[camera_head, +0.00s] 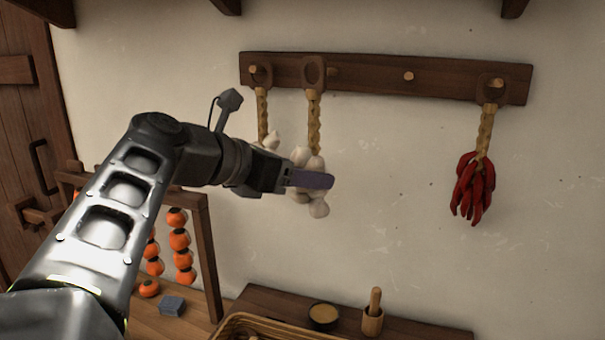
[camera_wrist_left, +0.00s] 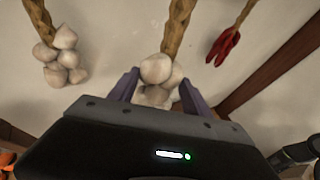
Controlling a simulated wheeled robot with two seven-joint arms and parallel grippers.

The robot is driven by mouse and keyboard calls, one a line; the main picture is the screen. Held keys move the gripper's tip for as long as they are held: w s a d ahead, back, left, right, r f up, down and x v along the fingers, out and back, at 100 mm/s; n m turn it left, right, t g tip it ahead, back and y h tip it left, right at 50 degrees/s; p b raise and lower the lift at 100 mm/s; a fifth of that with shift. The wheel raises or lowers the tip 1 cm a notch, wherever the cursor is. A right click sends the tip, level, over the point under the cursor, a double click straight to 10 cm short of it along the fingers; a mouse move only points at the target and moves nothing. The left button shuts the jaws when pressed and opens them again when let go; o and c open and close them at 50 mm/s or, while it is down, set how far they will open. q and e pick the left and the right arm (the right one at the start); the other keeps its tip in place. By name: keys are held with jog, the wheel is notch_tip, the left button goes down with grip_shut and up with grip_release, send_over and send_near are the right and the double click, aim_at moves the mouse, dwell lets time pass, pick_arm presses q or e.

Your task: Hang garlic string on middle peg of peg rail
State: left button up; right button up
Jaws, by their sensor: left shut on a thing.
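My left gripper (camera_head: 312,179) is shut on the garlic string (camera_head: 318,205), around its white bulbs, which also show between the fingers in the left wrist view (camera_wrist_left: 156,70). Its braid rises to a dark loop (camera_head: 313,72) in front of the peg rail (camera_head: 370,75). A bare peg (camera_head: 333,71) shows just right of the loop, not through it. Another bare peg (camera_head: 408,76) is farther right. A second garlic string (camera_head: 262,112) hangs on the leftmost peg, partly hidden by my gripper; its bulbs show in the left wrist view (camera_wrist_left: 62,55). My right gripper is not in view.
A red chilli string (camera_head: 474,185) hangs from the rail's right end. Below are a wooden frame (camera_head: 207,250) with orange strings, a bowl (camera_head: 323,316), a mortar with pestle (camera_head: 373,318) and a basket (camera_head: 265,322). The wall between garlic and chillies is clear.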

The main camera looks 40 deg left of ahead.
pick_arm(q)
jog(key=w+a+f+p, duration=0.1)
jog(key=w+a, duration=0.2)
jog(key=w, duration=0.6)
dwell(0.8)
jog(key=shift+w+a+f, duration=0.1)
jog(key=shift+w+f, duration=0.05)
dwell(0.4)
jog(key=o, duration=1.8)
jog(key=shift+c, duration=0.2)
